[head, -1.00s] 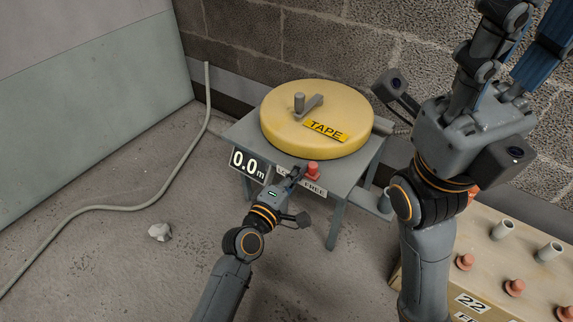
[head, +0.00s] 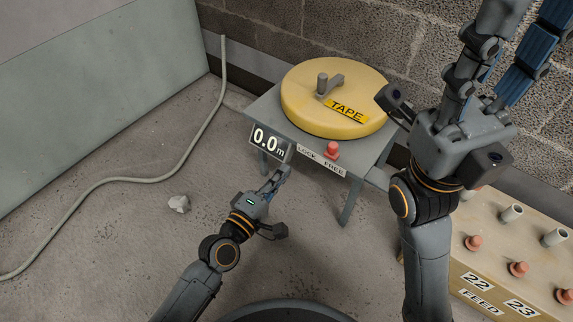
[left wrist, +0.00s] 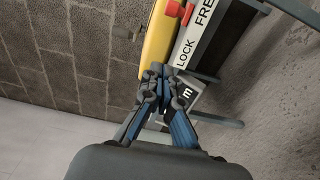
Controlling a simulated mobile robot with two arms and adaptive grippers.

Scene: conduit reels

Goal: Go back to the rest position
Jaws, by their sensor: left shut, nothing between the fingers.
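My left gripper (head: 281,176) is shut and empty. In the head view it hangs in front of the small grey metal stand (head: 262,108), below the 0.0 m display (head: 268,141) and apart from it. In the left wrist view, the fingertips (left wrist: 160,72) meet with nothing between them, and the display is partly hidden behind them. My right gripper (head: 500,85) is raised at the upper right with its fingers pointing up. Its tips are cut off by the picture edge, so I cannot tell its opening.
A yellow TAPE reel (head: 315,98) with a crank sits on the stand. A red knob (head: 332,150) stands by the LOCK FREE label. A wooden feed box (head: 480,262) with pipe stubs is at lower right.

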